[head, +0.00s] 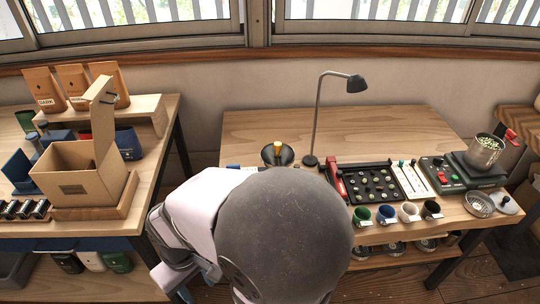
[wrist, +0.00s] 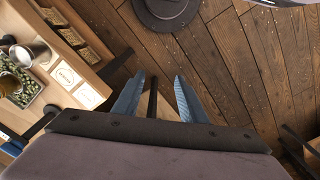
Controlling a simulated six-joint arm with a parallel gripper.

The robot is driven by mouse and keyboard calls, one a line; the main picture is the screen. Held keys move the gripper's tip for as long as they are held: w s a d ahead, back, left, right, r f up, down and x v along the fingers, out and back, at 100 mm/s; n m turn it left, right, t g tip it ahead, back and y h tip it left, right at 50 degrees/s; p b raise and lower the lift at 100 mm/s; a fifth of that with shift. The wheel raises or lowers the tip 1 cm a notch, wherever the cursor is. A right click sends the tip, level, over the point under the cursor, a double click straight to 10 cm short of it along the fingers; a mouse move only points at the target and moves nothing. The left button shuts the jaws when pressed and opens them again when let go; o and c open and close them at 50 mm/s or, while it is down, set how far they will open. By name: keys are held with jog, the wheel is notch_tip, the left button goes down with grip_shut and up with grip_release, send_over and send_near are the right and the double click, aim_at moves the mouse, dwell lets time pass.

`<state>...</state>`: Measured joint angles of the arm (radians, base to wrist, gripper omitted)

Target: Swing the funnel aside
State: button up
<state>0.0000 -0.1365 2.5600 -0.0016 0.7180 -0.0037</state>
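A dark, wide-mouthed funnel-like bowl (head: 287,157) with a yellow piece (head: 277,148) in it is at the left of the middle table, left of the lamp. My arm hides what is below it, so I cannot tell what it rests on. It is not recognisable in the wrist view. In the head view my arm hides the gripper.
A desk lamp (head: 356,84) stands just right of the funnel. A black tray (head: 345,172), several small cups and a scale with a metal pot (head: 484,152) lie further right. An open cardboard box (head: 75,180) stands on the left table. The middle table's back is clear.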

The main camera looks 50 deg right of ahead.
dwell(0.4)
jog(key=shift+c, duration=1.1)
notch_tip(320, 180, up, 8)
jog(key=r+m+t+y+p, duration=0.2)
jog(key=m+p, duration=0.7)
jog(key=m, duration=1.8)
send_over(233, 165)
jog(key=s+d, duration=0.2)
jog(key=d, duration=0.1)
jog(key=f+t+y, duration=0.1)
jog(key=f, duration=0.1)
jog(key=shift+a+p+x, duration=0.2)
jog(key=shift+p+x, duration=0.45)
jog(key=shift+x, duration=1.05)
jog(key=shift+a+p+x, duration=0.2)
jog(key=shift+p+x, duration=0.4)
jog(key=shift+x, duration=1.1)
jog(key=shift+c, duration=0.6)
